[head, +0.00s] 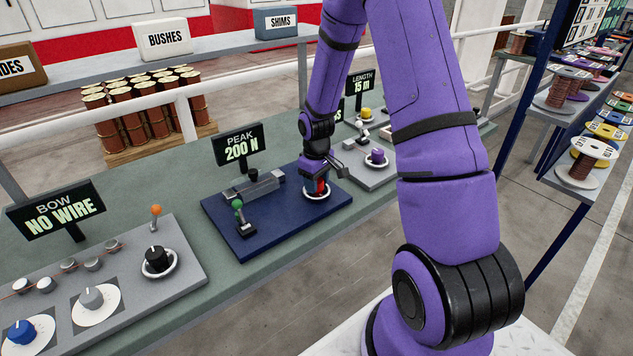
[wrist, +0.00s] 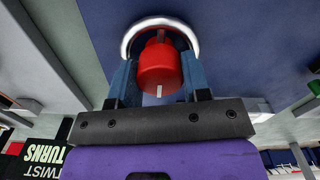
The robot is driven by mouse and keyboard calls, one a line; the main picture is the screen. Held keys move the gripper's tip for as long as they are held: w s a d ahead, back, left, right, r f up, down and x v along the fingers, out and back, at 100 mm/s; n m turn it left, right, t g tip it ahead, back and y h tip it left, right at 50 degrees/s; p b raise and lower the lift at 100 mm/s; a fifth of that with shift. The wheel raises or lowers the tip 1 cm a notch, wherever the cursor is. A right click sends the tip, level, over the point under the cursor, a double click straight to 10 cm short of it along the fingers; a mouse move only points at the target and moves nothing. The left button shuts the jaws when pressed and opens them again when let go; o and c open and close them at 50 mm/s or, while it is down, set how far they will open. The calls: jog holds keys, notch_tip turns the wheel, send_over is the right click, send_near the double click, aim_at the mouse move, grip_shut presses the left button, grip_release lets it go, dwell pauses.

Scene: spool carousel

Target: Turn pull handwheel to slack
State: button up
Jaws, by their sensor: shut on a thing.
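The pull handwheel is a red knob (head: 321,187) inside a pale ring on the dark blue plate (head: 262,228); the red knob also shows in the wrist view (wrist: 160,65) with a white mark on its near face. My gripper (head: 318,180) comes down over it from above. In the wrist view my gripper (wrist: 159,78) has one blue-grey finger on each side of the red knob and is shut on it. The plate's display (head: 240,147) reads PEAK 200 N. In the head view my gripper hides part of the knob.
A green-tipped lever (head: 240,215) and a grey metal fixture (head: 250,187) stand on the same plate, left of the knob. The grey panel at left holds a black knob (head: 156,258) and a BOW NO WIRE display (head: 57,212). A purple knob (head: 377,155) stands beyond, to the right.

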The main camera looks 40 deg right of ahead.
jog(key=o, duration=0.9)
notch_tip(320, 180, up, 11)
jog(key=shift+f, duration=0.1)
dwell(0.6)
